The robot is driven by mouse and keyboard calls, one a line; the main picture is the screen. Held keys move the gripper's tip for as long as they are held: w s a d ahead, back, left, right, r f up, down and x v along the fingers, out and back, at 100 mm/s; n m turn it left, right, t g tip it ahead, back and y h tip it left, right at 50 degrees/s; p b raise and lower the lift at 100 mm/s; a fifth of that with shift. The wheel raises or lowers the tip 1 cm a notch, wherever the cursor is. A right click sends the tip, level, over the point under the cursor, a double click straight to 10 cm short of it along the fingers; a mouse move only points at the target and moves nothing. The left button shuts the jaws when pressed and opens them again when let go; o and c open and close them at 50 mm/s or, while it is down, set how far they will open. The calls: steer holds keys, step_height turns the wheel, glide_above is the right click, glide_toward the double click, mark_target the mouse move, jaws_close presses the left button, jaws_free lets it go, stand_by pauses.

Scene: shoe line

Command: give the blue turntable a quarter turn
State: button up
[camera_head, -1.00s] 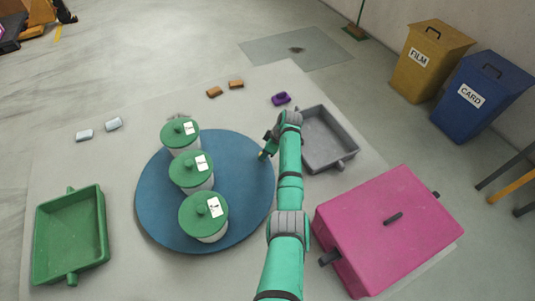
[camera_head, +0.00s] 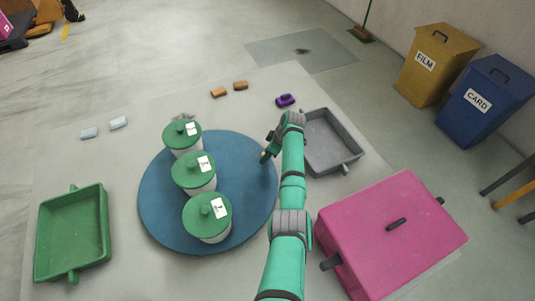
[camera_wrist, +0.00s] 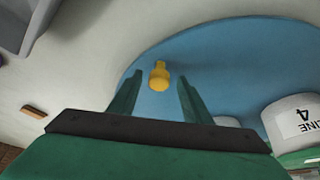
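The blue turntable (camera_head: 238,220) is a flat round disc on the pale table, left of my arm. Three white jars with green lids stand on it: a back one (camera_head: 182,135), a middle one (camera_head: 194,172) and a front one (camera_head: 207,216). A yellow peg (camera_wrist: 159,76) stands near the disc's rim. My gripper (camera_head: 266,155) is at the disc's right edge. In the wrist view my gripper (camera_wrist: 159,92) is open, with one finger on each side of the peg and gaps to both. I cannot tell how deep the peg sits between them.
A grey tray (camera_head: 350,163) lies right of my gripper, and a pink lidded box (camera_head: 390,235) is at front right. A green tray (camera_head: 43,235) is at the left. A purple piece (camera_head: 285,100), orange blocks (camera_head: 240,85) and pale blocks (camera_head: 118,123) lie toward the back.

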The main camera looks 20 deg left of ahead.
steer(key=v, duration=1)
steer(key=shift+r, duration=0.4)
steer(key=shift+d, duration=0.1)
